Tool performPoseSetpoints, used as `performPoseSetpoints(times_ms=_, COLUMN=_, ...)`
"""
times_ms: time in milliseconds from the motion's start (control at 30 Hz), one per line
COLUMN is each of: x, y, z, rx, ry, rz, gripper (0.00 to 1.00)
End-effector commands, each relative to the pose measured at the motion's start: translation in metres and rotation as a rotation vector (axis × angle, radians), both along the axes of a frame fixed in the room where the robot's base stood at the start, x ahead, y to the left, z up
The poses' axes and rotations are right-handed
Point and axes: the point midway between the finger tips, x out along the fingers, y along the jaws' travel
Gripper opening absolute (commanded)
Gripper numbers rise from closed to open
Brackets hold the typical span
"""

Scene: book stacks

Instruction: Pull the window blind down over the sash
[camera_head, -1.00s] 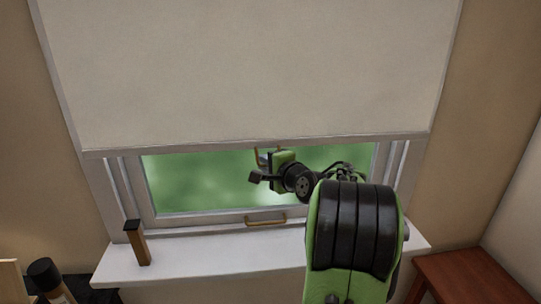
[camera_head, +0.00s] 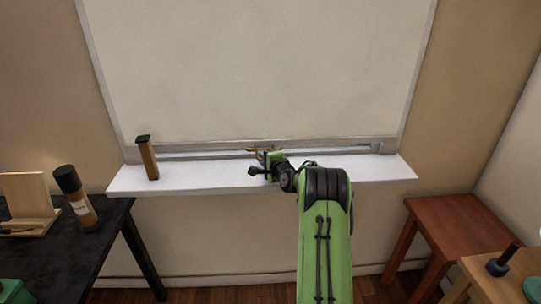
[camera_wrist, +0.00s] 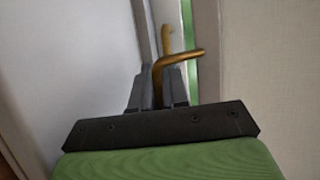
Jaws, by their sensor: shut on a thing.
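The cream window blind (camera_head: 255,70) hangs down over nearly the whole window. Its bottom edge is just above the white sill (camera_head: 200,178), with a narrow strip of the sash frame (camera_head: 205,155) showing below it. My gripper (camera_head: 263,157) is at the blind's bottom edge, low over the sill. In the wrist view my gripper (camera_wrist: 158,88) is shut on a bent brass pull (camera_wrist: 183,56). A second brass handle (camera_wrist: 167,37) shows behind it, on the sash. A thin green strip of glass (camera_wrist: 187,35) shows beside the blind (camera_wrist: 265,60).
A brown, black-topped block (camera_head: 150,160) stands on the sill's left end. A dark table (camera_head: 110,225) with a bottle (camera_head: 77,197) and a wooden stand (camera_head: 28,192) is at left. A red-brown stool (camera_head: 450,225) and a light wooden table (camera_head: 480,268) are at right.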

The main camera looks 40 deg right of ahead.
Motion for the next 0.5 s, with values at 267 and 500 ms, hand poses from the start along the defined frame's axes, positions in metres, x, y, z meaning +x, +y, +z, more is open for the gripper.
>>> performPoseSetpoints(times_ms=267, x=0.0051, y=-0.0001, z=-0.0053, rx=0.001, ry=0.001, rz=0.0, gripper=0.0)
performPoseSetpoints(times_ms=500, x=0.0048, y=-0.0003, z=-0.0051, rx=0.001, ry=0.001, rz=-0.001, gripper=0.23)
